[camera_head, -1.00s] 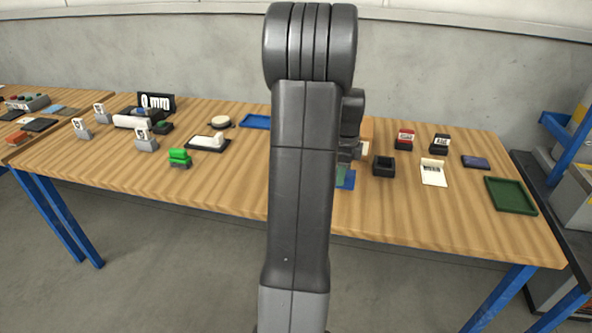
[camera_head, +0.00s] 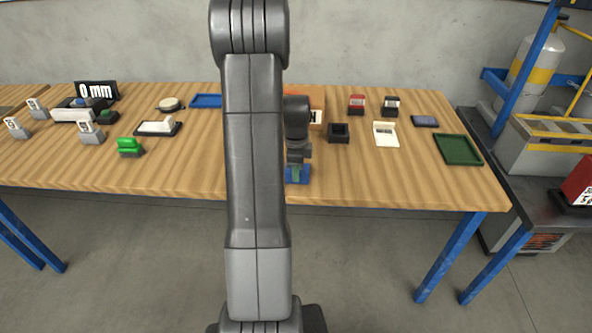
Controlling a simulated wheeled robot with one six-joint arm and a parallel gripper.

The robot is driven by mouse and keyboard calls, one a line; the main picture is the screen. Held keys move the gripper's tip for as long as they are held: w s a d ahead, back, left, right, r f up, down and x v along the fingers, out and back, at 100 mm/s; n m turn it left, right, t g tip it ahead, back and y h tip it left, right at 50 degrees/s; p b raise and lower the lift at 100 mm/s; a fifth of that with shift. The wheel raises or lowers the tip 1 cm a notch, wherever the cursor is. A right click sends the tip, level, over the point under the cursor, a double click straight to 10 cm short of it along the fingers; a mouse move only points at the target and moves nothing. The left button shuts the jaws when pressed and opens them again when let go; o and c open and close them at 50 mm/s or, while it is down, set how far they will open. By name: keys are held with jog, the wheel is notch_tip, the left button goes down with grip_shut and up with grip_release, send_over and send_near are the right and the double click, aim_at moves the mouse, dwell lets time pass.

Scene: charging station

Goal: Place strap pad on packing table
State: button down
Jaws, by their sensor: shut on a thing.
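My gripper (camera_head: 298,164) points down over the front part of the wooden table, just right of my arm's large link, which partly covers it. It is shut on a small blue piece with some green, which I take to be the strap pad (camera_head: 298,175). The pad's shape is hard to make out at this size. I cannot tell whether it touches the tabletop or hangs just above it. The wooden table (camera_head: 390,178) has blue legs and is the likely packing table.
A black open box (camera_head: 338,133), a white card (camera_head: 385,134) and a green tray (camera_head: 457,150) lie to the right. An orange box (camera_head: 310,96) stands behind my gripper. A green block (camera_head: 130,147) lies left of my arm. The front right tabletop is clear.

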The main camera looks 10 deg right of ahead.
jog(key=shift+f, duration=0.25)
jog(key=c, duration=1.3)
grip_release()
jog(key=shift+r, duration=0.1)
jog(key=shift+c, duration=0.2)
notch_tip(320, 180, up, 12)
jog(key=shift+r, duration=0.15)
